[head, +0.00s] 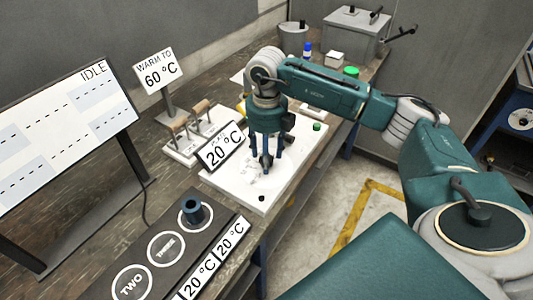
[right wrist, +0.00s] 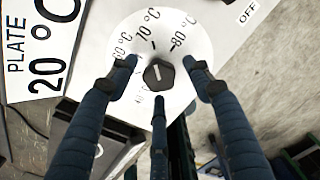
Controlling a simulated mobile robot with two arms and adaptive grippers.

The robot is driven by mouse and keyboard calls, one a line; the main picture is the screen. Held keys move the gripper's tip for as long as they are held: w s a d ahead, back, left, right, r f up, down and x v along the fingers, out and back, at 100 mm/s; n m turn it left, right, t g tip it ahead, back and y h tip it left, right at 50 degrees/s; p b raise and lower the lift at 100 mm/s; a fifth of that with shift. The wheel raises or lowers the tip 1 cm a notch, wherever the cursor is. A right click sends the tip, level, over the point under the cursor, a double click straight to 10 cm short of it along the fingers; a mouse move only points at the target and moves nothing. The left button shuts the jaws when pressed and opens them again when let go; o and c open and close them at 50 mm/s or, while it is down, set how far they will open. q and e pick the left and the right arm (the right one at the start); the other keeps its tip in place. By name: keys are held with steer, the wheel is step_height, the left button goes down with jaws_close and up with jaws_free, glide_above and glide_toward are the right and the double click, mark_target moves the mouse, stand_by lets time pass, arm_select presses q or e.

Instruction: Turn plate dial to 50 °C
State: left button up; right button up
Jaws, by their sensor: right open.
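The plate dial's dark knob (right wrist: 158,73) sits on a white disc (right wrist: 190,47) with marks for 60, 70 and 80 °C and a partly hidden 40 °C. A short pale line shows on the knob; I cannot tell which mark it points at. My right gripper (right wrist: 164,80) is open, its three dark fingers spread around the knob with visible gaps. In the head view, the right gripper (head: 266,163) points down over the white plate unit (head: 246,196) and hides most of the dial. The plate card (head: 220,148) reads 20 °C. My left gripper is out of view.
A sign (head: 158,68) reads WARM TO 60 °C. A screen (head: 65,135) reads IDLE. A black panel (head: 140,262) with numbered circles and a blue cup (head: 194,211) stands in front.

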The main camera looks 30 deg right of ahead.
steer(key=c, duration=1.2)
steer(key=shift+o, duration=0.2)
